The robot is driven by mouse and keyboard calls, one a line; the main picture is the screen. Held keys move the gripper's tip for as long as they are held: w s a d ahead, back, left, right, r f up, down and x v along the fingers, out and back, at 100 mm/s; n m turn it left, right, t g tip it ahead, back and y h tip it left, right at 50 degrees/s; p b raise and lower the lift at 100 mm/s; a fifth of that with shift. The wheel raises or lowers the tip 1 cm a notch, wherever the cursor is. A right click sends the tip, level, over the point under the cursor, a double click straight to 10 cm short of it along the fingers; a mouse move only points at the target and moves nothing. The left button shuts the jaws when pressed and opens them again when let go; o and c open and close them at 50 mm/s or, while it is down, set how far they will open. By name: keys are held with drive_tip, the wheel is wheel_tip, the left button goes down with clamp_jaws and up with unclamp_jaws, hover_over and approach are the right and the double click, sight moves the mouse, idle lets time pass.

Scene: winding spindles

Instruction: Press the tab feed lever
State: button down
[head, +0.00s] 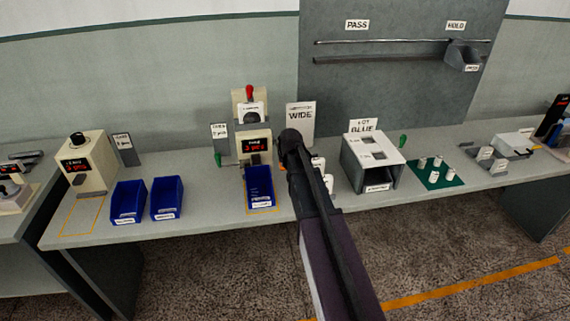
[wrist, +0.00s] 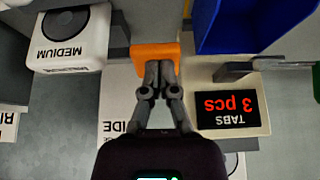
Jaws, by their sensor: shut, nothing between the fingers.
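The tab dispenser (head: 253,144) is a cream machine with a red-lit display, standing mid-bench in the head view. Its display (wrist: 228,110) reads TABS 3 pcs, upside down, at right in the wrist view. An orange block (wrist: 156,49), seemingly the tab feed lever, sits on a grey bar beside the display. My gripper (wrist: 154,76) is shut and empty, its fingertips overlapping the orange block's near edge. I cannot tell whether they touch it.
A blue bin (head: 261,188) stands in front of the dispenser and shows in the wrist view (wrist: 240,25). A white part marked MEDIUM (wrist: 75,40) is close by. The WIDE sign (head: 300,117) stands behind my gripper. A grey box (head: 372,163) is to the right.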

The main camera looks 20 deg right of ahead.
drive_tip(key=shift+d+r, duration=0.1)
drive_tip(key=shift+r, duration=0.1)
drive_tip(key=shift+r+p, duration=0.5)
drive_tip(key=shift+p, duration=0.15)
drive_tip(key=shift+r, duration=0.1)
drive_tip(key=r+p, duration=0.4)
drive_tip(key=shift+s, duration=0.3)
drive_tip(key=p+v, duration=0.9)
drive_tip(key=shift+r, duration=0.5)
idle(0.7)
drive_tip(key=s+a+f+g, duration=0.1)
drive_tip(key=s+a+g, duration=0.1)
drive_tip(key=s+a, duration=0.2)
drive_tip(key=s+a+f+n+g+b, duration=0.1)
drive_tip(key=s+a, duration=0.3)
drive_tip(key=s, duration=0.6)
drive_tip(key=s+a+f+g+b, duration=0.1)
drive_tip(key=s+a+f+g, duration=0.1)
drive_tip(key=s, duration=0.5)
drive_tip(key=shift+s+a+f+n+g+y, duration=0.4)
drive_tip(key=shift+a, duration=0.5)
